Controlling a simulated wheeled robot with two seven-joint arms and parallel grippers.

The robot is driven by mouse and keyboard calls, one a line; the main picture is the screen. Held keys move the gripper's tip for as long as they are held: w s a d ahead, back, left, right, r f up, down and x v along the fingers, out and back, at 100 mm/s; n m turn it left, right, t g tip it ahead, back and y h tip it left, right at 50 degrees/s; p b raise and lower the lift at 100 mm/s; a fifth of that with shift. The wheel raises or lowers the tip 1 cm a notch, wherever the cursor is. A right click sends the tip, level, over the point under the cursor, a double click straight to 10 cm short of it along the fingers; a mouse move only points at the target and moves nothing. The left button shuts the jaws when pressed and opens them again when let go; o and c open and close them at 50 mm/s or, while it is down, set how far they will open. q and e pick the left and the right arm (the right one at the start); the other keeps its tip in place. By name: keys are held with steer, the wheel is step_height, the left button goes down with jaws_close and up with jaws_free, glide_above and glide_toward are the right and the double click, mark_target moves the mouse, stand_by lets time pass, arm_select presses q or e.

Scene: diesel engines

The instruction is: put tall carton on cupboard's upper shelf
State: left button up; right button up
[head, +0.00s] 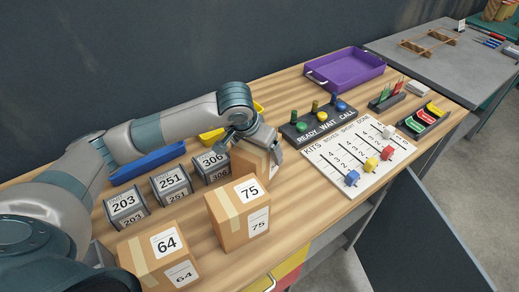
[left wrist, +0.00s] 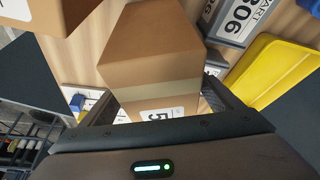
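A brown carton (head: 247,160) stands behind the carton marked 75, which partly hides it. My left gripper (head: 250,143) is over it from above, with a finger on either side. In the left wrist view this carton (left wrist: 153,60) lies between both fingers, with tape and a partly hidden label; whether the fingers press on it is unclear. The carton marked 75 (head: 230,222) and the carton marked 64 (head: 150,265) stand in front; one carton (left wrist: 62,14) shows at the wrist view's top left. Which is the tall carton is uncertain. No cupboard shelf is recognisable. My right gripper is not in view.
Grey part boxes 203 (head: 126,218), 251 (head: 171,194) and 306 (head: 209,177) stand left of the carton. Blue (head: 146,161) and yellow (head: 213,136) trays lie behind. A slider board (head: 335,141) and button panel (head: 315,118) are right. A dark panel (head: 420,240) stands beyond the bench's front edge.

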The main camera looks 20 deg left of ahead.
arm_select(q)
step_height(320, 180, up, 10)
steer(key=b, duration=0.3)
glide_above(251, 148)
steer(key=shift+r, duration=0.15)
steer(key=shift+s+r, duration=0.25)
steer(key=shift+r, duration=0.25)
